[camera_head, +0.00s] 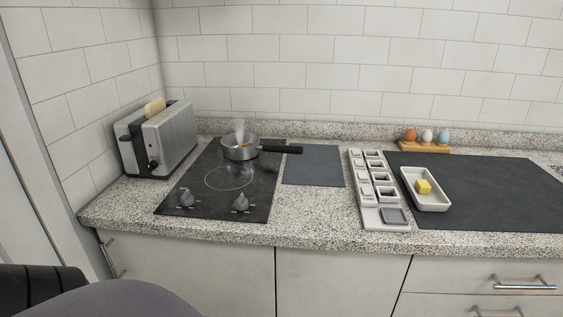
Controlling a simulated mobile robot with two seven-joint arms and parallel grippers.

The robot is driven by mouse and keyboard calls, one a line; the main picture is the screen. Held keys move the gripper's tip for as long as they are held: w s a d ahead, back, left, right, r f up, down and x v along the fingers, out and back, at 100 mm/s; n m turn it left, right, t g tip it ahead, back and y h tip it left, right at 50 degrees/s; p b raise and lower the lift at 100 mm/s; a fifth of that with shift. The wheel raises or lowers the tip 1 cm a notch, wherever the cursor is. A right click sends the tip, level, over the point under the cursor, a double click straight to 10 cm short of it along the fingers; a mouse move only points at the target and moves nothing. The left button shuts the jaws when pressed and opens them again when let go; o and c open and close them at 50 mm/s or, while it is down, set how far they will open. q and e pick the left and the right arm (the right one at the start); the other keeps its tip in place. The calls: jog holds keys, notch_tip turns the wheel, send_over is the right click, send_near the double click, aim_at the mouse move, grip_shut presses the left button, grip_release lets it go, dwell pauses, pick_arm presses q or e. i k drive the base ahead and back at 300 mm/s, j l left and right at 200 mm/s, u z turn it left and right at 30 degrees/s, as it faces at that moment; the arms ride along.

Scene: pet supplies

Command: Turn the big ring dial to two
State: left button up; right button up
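A black hob (205,165) is set on the speckled counter. It has two grey dials near its front edge, a left dial (186,199) and a right dial (241,204). Their markings are too small to read, and I cannot tell which belongs to the big ring. A bare ring (230,178) shows at the middle of the hob. A steaming saucepan (239,152) with a black handle stands behind it and hides what is under it. Neither of my grippers is in view.
A toaster (172,139) with bread stands left of the hob. A grey mat (314,166), a white compartment tray (372,213), a dish (427,204) with a yellow block, and an egg holder (425,148) lie to the right. The counter's front edge is clear.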

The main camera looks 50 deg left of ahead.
aim_at(241, 203)
jog(key=u, duration=1.75)
